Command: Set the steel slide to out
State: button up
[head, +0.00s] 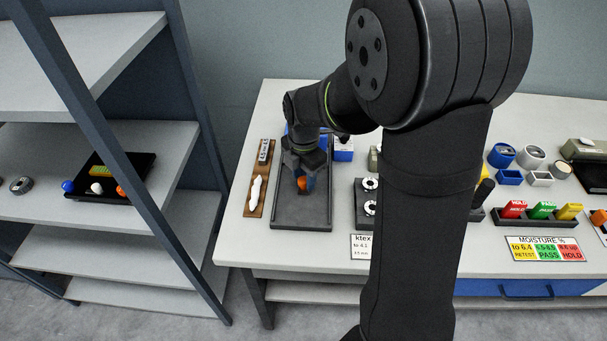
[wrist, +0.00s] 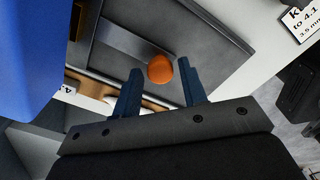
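My gripper (head: 303,185) points down over a dark grey tray (head: 302,223) at the left end of the bench. Its blue fingers (wrist: 160,80) stand apart in the wrist view. An orange ball-like piece (wrist: 160,68) shows between the fingertips, with a small gap at the left finger; it also shows in the head view (head: 302,184). A smooth grey metallic strip (wrist: 135,42) lies along the dark tray in the wrist view. I cannot tell for sure whether this is the steel slide, and no in or out marking is readable.
My arm hides the bench middle. Coloured blocks (head: 542,210) and small cups stand right. A shelf rack (head: 120,150) is at left.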

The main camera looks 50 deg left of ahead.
grip_shut()
jog(key=s+d, duration=0.8)
jog(key=shift+s, duration=0.1)
jog(key=shift+o, duration=1.1)
grip_release()
jog(key=shift+s+d, duration=0.1)
jog(key=shift+d, duration=0.05)
jog(key=shift+o, duration=0.5)
jog(key=shift+r, duration=0.1)
jog(key=shift+r, duration=0.25)
notch_tip(320, 180, up, 17)
jog(key=shift+f, duration=0.15)
